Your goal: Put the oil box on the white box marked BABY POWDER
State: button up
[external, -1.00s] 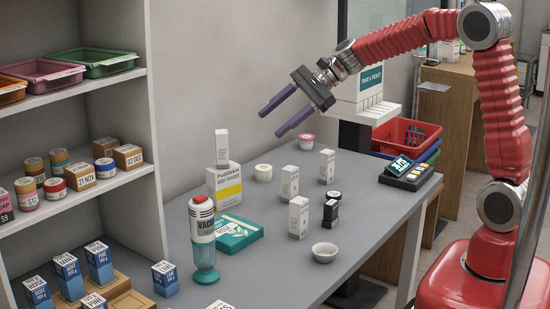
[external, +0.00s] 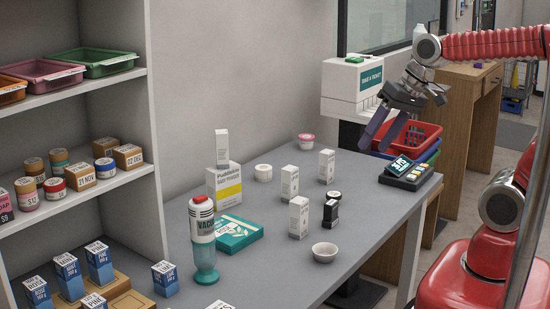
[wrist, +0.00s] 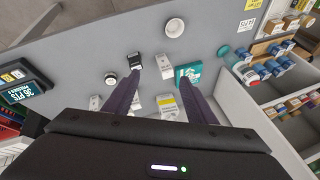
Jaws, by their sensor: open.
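Three small white boxes stand upright on the grey counter: a front one (external: 298,217), a middle one (external: 290,183) and a back one (external: 326,167). Their print is too small to read, so I cannot tell which is marked BABY POWDER or which is the oil box. A small black box with a white top (external: 331,214) stands right of the front white box; it also shows in the wrist view (wrist: 134,62). My gripper (external: 373,147) is open and empty, high near the counter's back right corner. In the wrist view its purple fingers (wrist: 160,78) are spread apart.
A white bowl (external: 324,252), a red-capped bottle (external: 203,240), a teal box (external: 237,233) and a yellow-white box (external: 224,185) with a narrow white box on top stand on the counter. A card terminal (external: 405,173) is right; a ticket machine (external: 352,85) is behind.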

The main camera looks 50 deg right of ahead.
jog(key=s+d+f+n+h, duration=0.2)
jog(key=s+d+n, duration=0.1)
jog(key=s, duration=0.3)
jog(key=shift+d+n+t, duration=0.25)
jog(key=shift+n+t, duration=0.05)
jog(key=shift+n, duration=0.2)
jog(key=shift+o, duration=0.5)
